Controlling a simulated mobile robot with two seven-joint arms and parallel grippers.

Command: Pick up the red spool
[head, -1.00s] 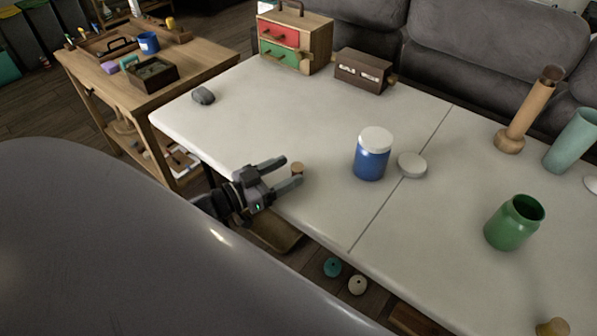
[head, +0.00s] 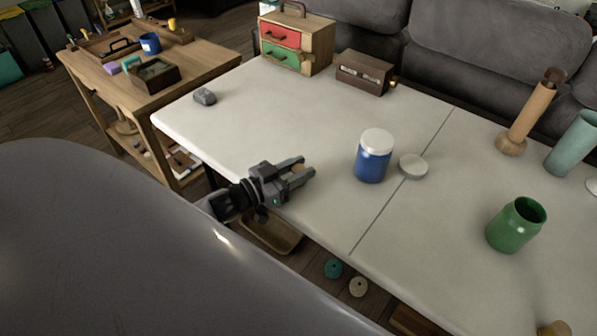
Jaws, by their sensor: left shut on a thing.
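My left gripper (head: 305,167) is low over the near left edge of the white table. It is shut on a small tan-brown piece (head: 298,166), which shows between its fingers and is mostly hidden by them. The piece looks like a short cylinder with a wooden top. I see no red on it and cannot tell whether it is the red spool. No other spool-shaped red thing shows on the table. My right gripper is not in view.
The white table (head: 240,130) holds a blue jar with a white lid (head: 372,160), a pale disc (head: 413,167), a green jar (head: 512,232), a grey stone (head: 204,97) and a dark wooden box (head: 362,74). A small drawer chest (head: 318,45) stands behind.

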